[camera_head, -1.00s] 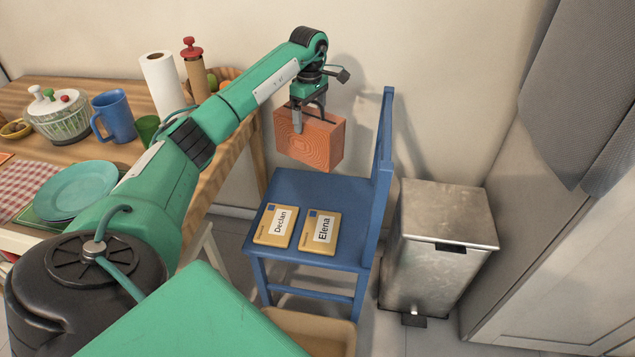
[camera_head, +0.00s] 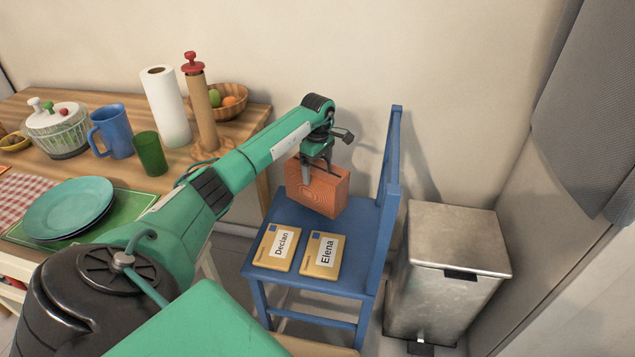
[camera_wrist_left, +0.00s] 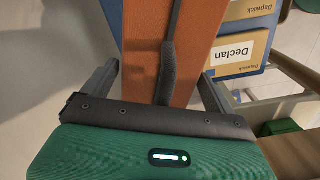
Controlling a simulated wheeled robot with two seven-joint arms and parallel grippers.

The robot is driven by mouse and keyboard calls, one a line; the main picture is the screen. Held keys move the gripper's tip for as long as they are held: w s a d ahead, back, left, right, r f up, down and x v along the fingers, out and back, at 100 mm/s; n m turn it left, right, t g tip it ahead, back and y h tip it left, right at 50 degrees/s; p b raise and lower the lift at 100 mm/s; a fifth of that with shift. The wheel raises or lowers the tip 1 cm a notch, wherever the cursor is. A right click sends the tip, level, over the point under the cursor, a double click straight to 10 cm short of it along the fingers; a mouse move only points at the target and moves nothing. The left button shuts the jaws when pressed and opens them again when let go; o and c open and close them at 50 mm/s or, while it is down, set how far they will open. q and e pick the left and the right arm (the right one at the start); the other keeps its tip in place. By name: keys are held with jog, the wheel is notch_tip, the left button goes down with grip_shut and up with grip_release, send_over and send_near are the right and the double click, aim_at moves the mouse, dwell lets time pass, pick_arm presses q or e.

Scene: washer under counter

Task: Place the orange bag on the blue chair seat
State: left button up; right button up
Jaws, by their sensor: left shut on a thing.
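The orange bag (camera_head: 318,190) is a boxy bag with a wood-like ring pattern on its side. My left gripper (camera_head: 318,168) is shut on it from above. The bag is upright at the rear of the blue chair seat (camera_head: 290,212); I cannot tell whether its base touches the seat. In the left wrist view, the orange bag (camera_wrist_left: 190,50) and its dark handle (camera_wrist_left: 169,70) lie between the fingers of my left gripper (camera_wrist_left: 163,85). My right gripper is not in view.
Two packets, labelled Declan (camera_head: 277,247) and Elena (camera_head: 322,255), lie on the front of the seat. The chair's backrest (camera_head: 389,165) rises on the right. A metal bin (camera_head: 450,265) stands right of the chair. A wooden table (camera_head: 190,175) with dishes is on the left.

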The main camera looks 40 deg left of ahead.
pick_arm(q)
jog(key=shift+f+b, duration=0.35)
jog(key=shift+f, duration=2.2)
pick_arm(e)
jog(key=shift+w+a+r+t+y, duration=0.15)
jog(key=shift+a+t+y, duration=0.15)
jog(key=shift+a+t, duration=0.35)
pick_arm(q)
jog(key=shift+f, duration=0.1)
jog(key=o, duration=1.2)
jog(key=shift+o, duration=0.2)
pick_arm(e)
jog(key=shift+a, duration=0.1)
pick_arm(q)
notch_tip(320, 180, up, 11)
jog(key=shift+f+p, duration=0.1)
jog(key=shift+p, duration=0.75)
jog(key=shift+r, duration=0.7)
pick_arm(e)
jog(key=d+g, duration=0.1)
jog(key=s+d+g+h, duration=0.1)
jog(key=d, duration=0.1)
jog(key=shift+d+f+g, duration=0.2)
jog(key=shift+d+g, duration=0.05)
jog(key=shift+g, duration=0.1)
